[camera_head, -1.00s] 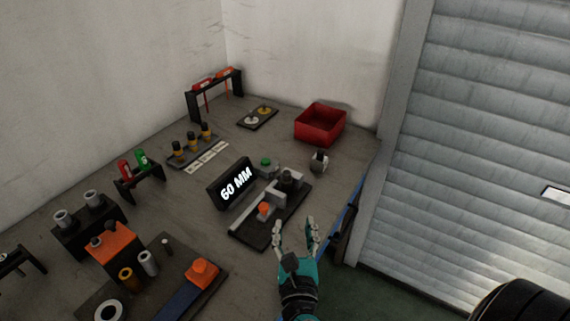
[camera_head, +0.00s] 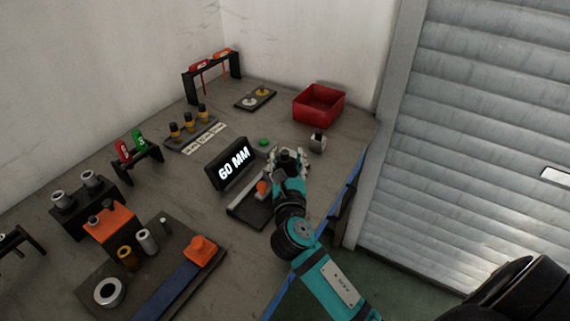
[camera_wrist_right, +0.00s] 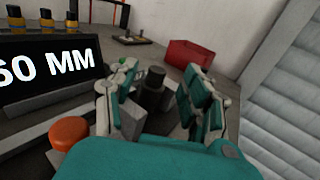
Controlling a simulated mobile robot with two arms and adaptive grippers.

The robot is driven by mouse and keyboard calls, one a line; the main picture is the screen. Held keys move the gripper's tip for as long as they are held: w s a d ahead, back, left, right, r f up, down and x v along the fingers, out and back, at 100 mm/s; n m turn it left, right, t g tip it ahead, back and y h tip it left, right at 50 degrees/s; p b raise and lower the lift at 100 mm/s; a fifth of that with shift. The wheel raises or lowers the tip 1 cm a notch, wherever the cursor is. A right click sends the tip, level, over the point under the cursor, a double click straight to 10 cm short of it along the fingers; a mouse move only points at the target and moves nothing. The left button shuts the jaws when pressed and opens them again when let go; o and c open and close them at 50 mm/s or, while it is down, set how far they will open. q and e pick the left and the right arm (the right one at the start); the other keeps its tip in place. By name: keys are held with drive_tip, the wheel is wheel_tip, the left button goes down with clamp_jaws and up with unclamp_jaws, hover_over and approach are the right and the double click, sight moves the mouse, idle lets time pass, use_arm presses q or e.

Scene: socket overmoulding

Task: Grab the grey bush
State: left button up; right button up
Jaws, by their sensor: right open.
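A dark grey bush (camera_wrist_right: 153,96) with a black top stands upright in the measuring fixture (camera_head: 243,213) beside the 60 MM display. My right gripper (camera_head: 289,158) is over the fixture, and its fingers hide most of the bush in the head view. In the right wrist view my right gripper (camera_wrist_right: 163,92) is open, with the bush between its spread fingers. I see a gap on the right; contact on the left is unclear. Other grey bushes (camera_head: 62,199) stand on a black block at the left, and one (camera_head: 147,241) stands on the near board. My left gripper is not in view.
The 60 MM display (camera_head: 233,164) stands left of the fixture. An orange knob (camera_wrist_right: 69,132) and a green button (camera_head: 264,142) are close to the gripper. A small grey-and-black part (camera_head: 317,143) stands to the right. A red bin (camera_head: 319,106) is behind.

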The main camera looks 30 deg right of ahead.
sight(285, 155)
drive_tip(key=b+x, duration=0.1)
drive_tip(key=x, duration=0.2)
drive_tip(key=shift+w+f, duration=0.1)
drive_tip(key=shift+w, duration=0.3)
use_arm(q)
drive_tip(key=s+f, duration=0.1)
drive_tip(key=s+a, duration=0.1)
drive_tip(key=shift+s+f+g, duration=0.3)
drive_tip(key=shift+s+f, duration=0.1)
use_arm(e)
drive_tip(key=c, duration=0.9)
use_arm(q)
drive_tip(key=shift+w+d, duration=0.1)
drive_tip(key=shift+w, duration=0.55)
use_arm(e)
clamp_jaws()
